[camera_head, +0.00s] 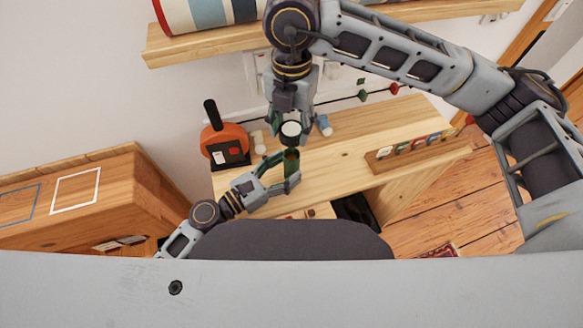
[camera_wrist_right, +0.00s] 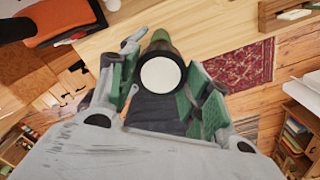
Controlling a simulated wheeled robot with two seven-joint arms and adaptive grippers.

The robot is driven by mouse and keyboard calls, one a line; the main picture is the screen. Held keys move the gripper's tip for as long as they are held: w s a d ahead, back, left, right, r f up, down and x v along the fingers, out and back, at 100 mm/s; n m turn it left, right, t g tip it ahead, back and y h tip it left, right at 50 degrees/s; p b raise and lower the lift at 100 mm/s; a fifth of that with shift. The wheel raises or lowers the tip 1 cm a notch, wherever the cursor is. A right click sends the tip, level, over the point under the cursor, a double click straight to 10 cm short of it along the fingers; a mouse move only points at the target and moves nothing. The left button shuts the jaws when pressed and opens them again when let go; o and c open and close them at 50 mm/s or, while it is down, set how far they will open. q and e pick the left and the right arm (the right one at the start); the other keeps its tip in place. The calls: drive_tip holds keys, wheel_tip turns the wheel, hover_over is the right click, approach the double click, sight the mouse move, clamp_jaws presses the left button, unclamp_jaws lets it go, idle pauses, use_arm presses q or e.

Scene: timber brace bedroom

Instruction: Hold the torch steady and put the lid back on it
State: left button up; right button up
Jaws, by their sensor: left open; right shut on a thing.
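The torch (camera_head: 291,161) is a dark green cylinder standing upright near the bench's front left. My left gripper (camera_head: 284,172) is open, with a finger on each side of the torch; I cannot tell whether they touch it. The lid (camera_head: 291,129) is black-rimmed with a white top. My right gripper (camera_head: 291,117) comes from above and is shut on the lid, over the torch's top. In the right wrist view the lid (camera_wrist_right: 160,75) sits between the green finger pads, and part of the green torch (camera_wrist_right: 158,46) shows behind it. Whether lid and torch touch is hidden.
The wooden bench (camera_head: 345,150) has clear room right of the torch. An orange round object (camera_head: 225,140) with a black handle stands left, beside a small white item (camera_head: 258,142). A blue-and-white item (camera_head: 323,124) is close right of my right gripper. A card rack (camera_head: 400,152) lies farther right.

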use_arm(q)
drive_tip(key=shift+x, duration=1.25)
drive_tip(key=shift+c, duration=0.2)
clamp_jaws()
